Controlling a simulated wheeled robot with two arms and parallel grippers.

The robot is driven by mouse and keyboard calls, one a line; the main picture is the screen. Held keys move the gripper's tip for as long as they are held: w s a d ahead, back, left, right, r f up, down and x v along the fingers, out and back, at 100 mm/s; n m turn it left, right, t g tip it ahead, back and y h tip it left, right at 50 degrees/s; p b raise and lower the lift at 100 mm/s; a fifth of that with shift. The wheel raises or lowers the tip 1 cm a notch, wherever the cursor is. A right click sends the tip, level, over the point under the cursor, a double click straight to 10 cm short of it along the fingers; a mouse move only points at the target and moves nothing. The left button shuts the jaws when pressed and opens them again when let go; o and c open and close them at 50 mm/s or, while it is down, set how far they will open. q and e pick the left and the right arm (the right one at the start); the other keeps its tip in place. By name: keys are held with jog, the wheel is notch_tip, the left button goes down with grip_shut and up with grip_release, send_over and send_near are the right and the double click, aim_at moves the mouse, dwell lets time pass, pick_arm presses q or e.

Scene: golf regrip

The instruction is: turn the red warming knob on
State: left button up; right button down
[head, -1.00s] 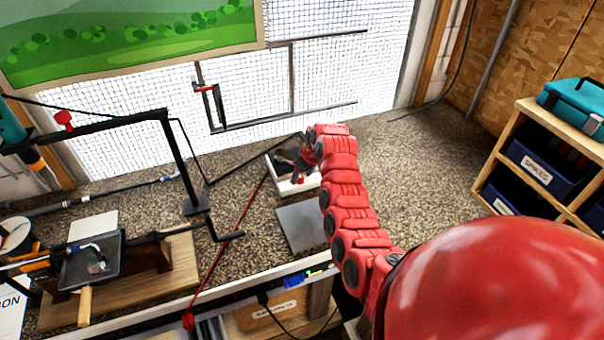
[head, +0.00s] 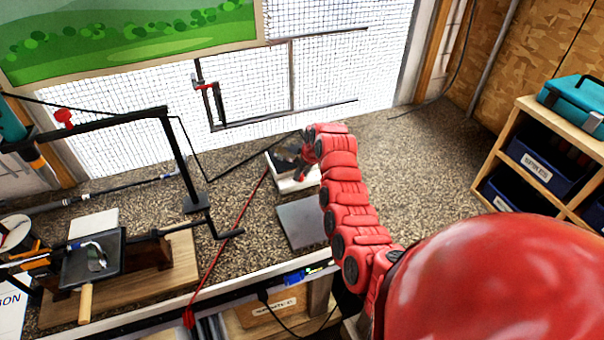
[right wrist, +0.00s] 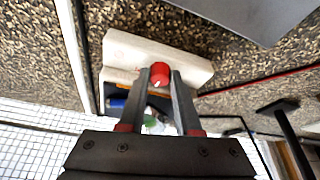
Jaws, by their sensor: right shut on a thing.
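The red warming knob (right wrist: 160,72) sits on the front of a white box (right wrist: 185,62) in the right wrist view. My right gripper (right wrist: 160,78) has one finger on each side of the knob and is shut on it. In the head view, my right gripper (head: 298,174) reaches down over the white box (head: 300,185) and hides most of the knob. I cannot tell how far the knob is turned. My left gripper is not in view.
A grey plate (head: 301,222) lies just in front of the box. A red cord (head: 230,235) runs to its left. A black clamp stand (head: 180,165) and a wooden board (head: 165,280) are further left. The bench right of my arm (head: 420,170) is clear.

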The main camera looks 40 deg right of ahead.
jog(key=shift+w+a+f+m+h+b, duration=0.15)
jog(key=shift+m+h+b, duration=0.15)
jog(key=shift+m+b, duration=0.65)
jog(key=m+h+b, duration=0.1)
jog(key=m+b, duration=0.2)
jog(key=b, duration=0.1)
jog(key=shift+a+b, duration=0.15)
jog(key=shift+b, duration=0.2)
jog(key=shift+r+m+g+h+b, duration=0.15)
jog(key=shift+m+h+b, duration=0.15)
jog(key=shift+m+b, duration=0.35)
jog(key=shift+r+m+g+h+b, duration=0.15)
jog(key=shift+m+h+b, duration=0.15)
jog(key=shift+m+b, duration=0.3)
jog(key=c, duration=0.6)
grip_release()
jog(key=shift+f, duration=0.1)
